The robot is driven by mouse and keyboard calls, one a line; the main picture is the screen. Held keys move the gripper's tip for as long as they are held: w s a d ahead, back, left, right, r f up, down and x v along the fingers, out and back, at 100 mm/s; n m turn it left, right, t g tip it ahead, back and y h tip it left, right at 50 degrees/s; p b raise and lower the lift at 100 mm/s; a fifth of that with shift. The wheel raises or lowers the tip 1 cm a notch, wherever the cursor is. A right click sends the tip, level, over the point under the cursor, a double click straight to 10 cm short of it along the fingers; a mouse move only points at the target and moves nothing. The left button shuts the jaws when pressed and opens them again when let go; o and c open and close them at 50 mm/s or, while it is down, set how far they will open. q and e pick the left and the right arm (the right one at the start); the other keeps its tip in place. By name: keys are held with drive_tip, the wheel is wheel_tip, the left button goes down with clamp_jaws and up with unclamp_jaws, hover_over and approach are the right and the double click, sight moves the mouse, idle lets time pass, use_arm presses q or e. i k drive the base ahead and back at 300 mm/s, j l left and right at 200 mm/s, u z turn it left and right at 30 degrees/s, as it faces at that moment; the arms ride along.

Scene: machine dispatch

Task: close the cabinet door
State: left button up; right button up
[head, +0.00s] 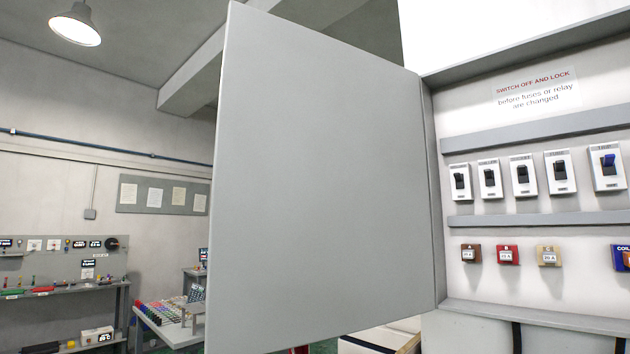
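The cabinet door (320,185) is a large plain grey panel in the middle of the head view. It stands wide open, joined at its right edge to the left side of the cabinet (600,218). The cabinet's open inside fills the right of the view. A row of several switches (521,176) sits above a row of several coloured fuse blocks (507,254). A sign about switching off and locking (536,92) is on the back wall. Neither of my grippers is in view. No handle shows on the visible face of the door.
Behind the door on the left are a workbench with a tool board (70,265) and a table with many coloured small parts (165,318). A notice board (162,196) hangs on the wall. The space right in front of the cabinet opening looks clear.

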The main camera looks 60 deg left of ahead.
sight(320, 230)
drive_tip(key=j+z, duration=0.1)
drive_tip(key=j, duration=0.55)
drive_tip(key=k+j, duration=0.1)
drive_tip(key=j, duration=0.55)
drive_tip(key=j+z, duration=0.15)
drive_tip(key=j, duration=0.5)
drive_tip(key=k+j, duration=0.15)
drive_tip(key=j, duration=0.5)
drive_tip(key=k+j+z, duration=0.15)
drive_tip(key=j, duration=0.45)
drive_tip(key=j+z, duration=0.1)
drive_tip(key=j, duration=0.3)
drive_tip(key=k+j+z, duration=0.15)
drive_tip(key=j, duration=0.25)
drive_tip(key=k+j+z, duration=0.1)
drive_tip(key=j, duration=0.3)
drive_tip(key=k+j+z, duration=0.15)
drive_tip(key=j, duration=0.2)
drive_tip(key=k+j+z, duration=0.1)
drive_tip(key=j, duration=0.3)
